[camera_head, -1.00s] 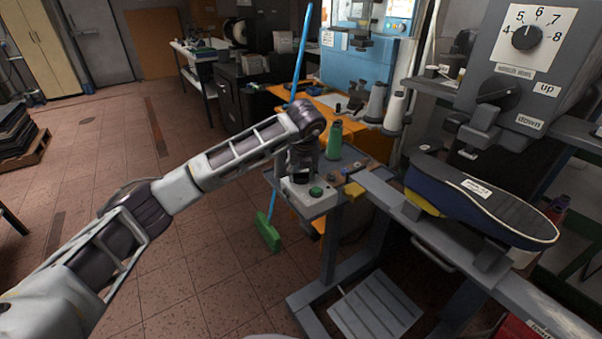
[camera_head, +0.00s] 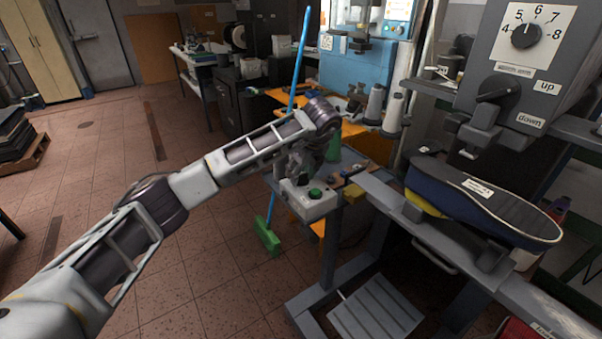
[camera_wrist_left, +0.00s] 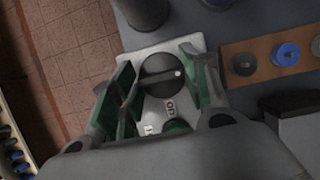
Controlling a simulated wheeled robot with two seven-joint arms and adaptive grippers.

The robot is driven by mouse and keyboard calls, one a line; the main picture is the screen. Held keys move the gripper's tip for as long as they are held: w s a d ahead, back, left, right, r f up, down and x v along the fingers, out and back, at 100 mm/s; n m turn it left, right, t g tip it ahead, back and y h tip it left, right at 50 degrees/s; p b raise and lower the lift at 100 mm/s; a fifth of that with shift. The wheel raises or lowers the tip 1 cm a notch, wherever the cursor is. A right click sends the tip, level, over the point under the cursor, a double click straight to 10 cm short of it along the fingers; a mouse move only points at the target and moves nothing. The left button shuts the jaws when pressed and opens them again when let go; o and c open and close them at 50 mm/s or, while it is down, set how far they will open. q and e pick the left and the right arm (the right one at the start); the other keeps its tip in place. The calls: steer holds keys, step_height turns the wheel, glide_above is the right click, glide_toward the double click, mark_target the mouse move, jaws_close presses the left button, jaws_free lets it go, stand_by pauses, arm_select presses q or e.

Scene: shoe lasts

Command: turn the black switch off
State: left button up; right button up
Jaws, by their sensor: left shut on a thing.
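The black switch (camera_wrist_left: 160,76) is a round knob with a white mark on its right side in the left wrist view. It sits on a light grey box (camera_wrist_left: 150,46), which also shows in the head view (camera_head: 312,207). A label and a dark green button (camera_wrist_left: 178,126) are below the knob. The green button also shows in the head view (camera_head: 315,193). My left gripper (camera_wrist_left: 163,80) has its green-padded fingers on either side of the knob and is shut on it. In the head view, my left gripper (camera_head: 296,178) mostly hides the knob. My right gripper is not in view.
A strip with blue and black knobs (camera_wrist_left: 262,60) lies right of the box. A green bottle (camera_head: 333,146) stands behind my gripper. A blue-handled green broom (camera_head: 267,236) stands in front of the bench. A machine holding a dark shoe form (camera_head: 480,205) is at the right.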

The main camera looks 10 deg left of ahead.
arm_select(q)
steer(key=o, duration=1)
steer(key=v, duration=1.2)
stand_by(0.5)
